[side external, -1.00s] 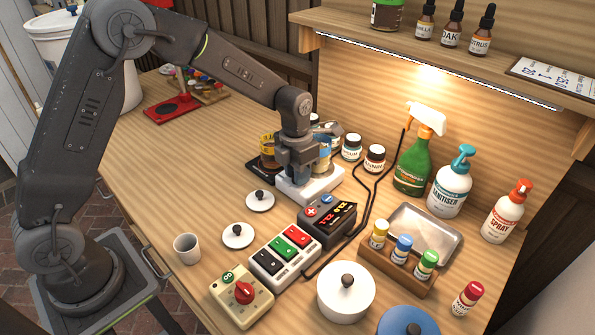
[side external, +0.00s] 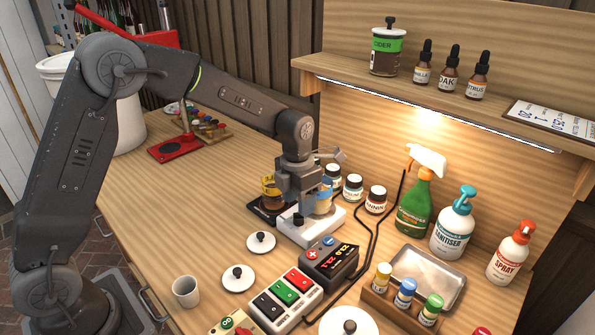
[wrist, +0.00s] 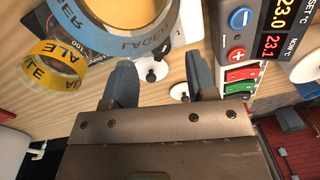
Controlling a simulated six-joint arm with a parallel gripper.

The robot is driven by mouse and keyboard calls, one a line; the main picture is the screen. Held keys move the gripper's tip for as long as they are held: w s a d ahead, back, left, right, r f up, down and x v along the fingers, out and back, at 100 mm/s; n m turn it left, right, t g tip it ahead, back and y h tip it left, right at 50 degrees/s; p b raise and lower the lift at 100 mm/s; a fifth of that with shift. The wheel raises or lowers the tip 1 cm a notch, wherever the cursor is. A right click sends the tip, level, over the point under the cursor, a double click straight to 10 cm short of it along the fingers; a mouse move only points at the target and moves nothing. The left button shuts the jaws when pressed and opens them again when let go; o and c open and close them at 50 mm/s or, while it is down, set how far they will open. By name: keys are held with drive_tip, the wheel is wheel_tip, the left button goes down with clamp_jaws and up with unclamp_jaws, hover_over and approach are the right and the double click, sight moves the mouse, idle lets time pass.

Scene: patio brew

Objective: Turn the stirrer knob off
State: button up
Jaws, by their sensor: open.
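The stirrer is a white box (side external: 325,225) on the wooden table, with a small black knob (side external: 298,219) on its near end. A glass vessel with a blue band (side external: 323,200) stands on it; the band reads LAGER in the wrist view (wrist: 150,35). My gripper (side external: 300,208) is just above the knob, pointing down. Its fingers, seen in the wrist view (wrist: 160,82), are apart with nothing clearly held between them. A white round piece with a black knob (wrist: 154,71) shows between them; I cannot tell if it is the stirrer's knob or a lid. The knob's setting is too small to read.
An amber vessel with a yellow ALE band stands on a black pad (side external: 256,211) beside the stirrer. Small jars (side external: 376,200) and bottles line the back.

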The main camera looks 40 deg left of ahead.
sight(299, 219)
wheel_tip(299, 219, up, 10)
drive_tip(key=shift+a, duration=0.2)
drive_tip(key=shift+f, duration=0.15)
drive_tip(key=f+m, duration=0.1)
drive_tip(key=f, duration=0.3)
drive_tip(key=f+m, duration=0.2)
drive_tip(key=f, duration=0.3)
drive_tip(key=f+m+y, duration=0.1)
drive_tip(key=f, duration=0.4)
drive_tip(key=shift+s+d+t, duration=0.1)
drive_tip(key=shift+d+t, duration=0.2)
drive_tip(key=shift+d, duration=0.1)
drive_tip(key=shift+c, duration=0.4)
drive_tip(key=shift+r, duration=0.1)
drive_tip(key=c, duration=0.8)
drive_tip(key=shift+n, duration=1.3)
drive_tip(key=shift+c, duration=0.2)
